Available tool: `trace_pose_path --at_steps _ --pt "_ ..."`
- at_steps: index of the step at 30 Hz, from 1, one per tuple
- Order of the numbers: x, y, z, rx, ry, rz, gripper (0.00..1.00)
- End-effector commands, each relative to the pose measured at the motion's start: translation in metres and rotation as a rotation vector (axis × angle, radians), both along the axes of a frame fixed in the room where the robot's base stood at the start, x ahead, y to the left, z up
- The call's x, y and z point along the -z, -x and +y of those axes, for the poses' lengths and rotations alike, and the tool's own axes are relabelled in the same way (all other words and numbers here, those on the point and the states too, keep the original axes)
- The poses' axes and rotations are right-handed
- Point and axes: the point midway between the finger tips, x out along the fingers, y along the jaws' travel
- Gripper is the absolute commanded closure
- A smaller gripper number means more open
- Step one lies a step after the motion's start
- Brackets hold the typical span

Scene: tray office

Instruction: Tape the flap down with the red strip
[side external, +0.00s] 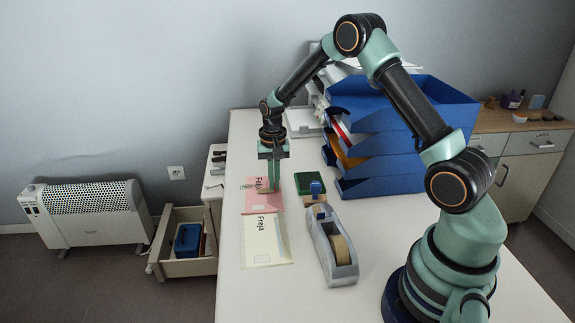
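My gripper (271,187) points straight down over a pink envelope or sheet (250,208) with dark lettering, partly hidden by the fingers. The fingertips are at or just above its surface; I cannot tell if they touch. The fingers overlap from this side, so their opening does not show. A cream envelope or sheet (268,251) marked "Freja" lies in front of the pink one. I cannot make out a flap or a separate red strip. A grey tape dispenser (345,273) with a tan roll (340,249) stands to the right of the cream one.
A green pad (287,186) and a blue-topped stamp (316,189) sit right of my gripper. Blue stacked letter trays (385,182) stand behind them, holding papers. The white table (245,303) is clear at its front left. An open drawer (185,267) is left of the table.

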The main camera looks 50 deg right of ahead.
Motion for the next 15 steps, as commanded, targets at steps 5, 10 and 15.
trace_pose_path --at_steps 5,10,15 --pt "0.0018 -0.0001 -0.0001 0.000 0.000 0.000 1.00" --pt "0.0033 -0.0001 0.0000 0.000 0.000 0.000 1.00" --pt "0.0047 -0.0002 -0.0001 0.000 0.000 0.000 1.00"
